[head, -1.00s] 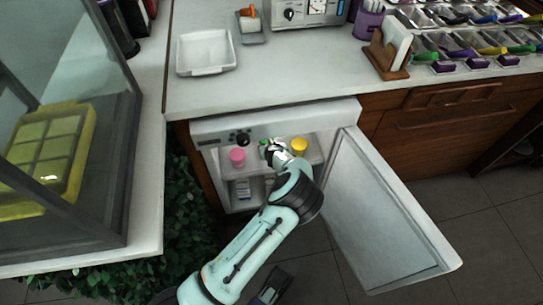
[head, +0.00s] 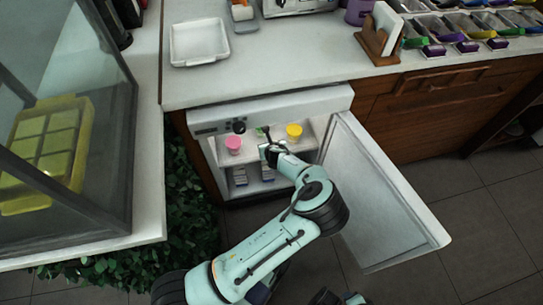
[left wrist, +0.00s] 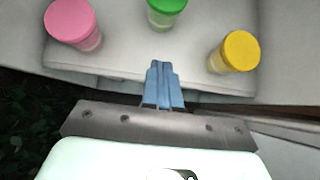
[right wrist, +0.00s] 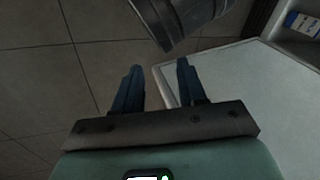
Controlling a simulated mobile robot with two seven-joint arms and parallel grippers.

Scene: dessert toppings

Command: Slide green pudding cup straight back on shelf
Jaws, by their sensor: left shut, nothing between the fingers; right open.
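The green pudding cup (head: 261,132) stands upright on the upper shelf (head: 248,152) of the open small fridge, between the pink cup (head: 233,144) and the yellow cup (head: 294,131). In the left wrist view the green cup (left wrist: 166,12) is cut by the top edge and sits farther back than the pink cup (left wrist: 72,22) and yellow cup (left wrist: 236,50). My left gripper (left wrist: 160,66) is shut and empty, its tips pointing at the green cup with a gap of bare shelf between. My right gripper (right wrist: 158,68) is open and empty, low near the fridge door.
The fridge door (head: 385,195) stands open to the right. Small packages (head: 241,176) lie on the lower level. The counter above holds a white tray (head: 199,42) and a wooden napkin holder (head: 378,45). Plants (head: 190,200) fill the space left of the fridge.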

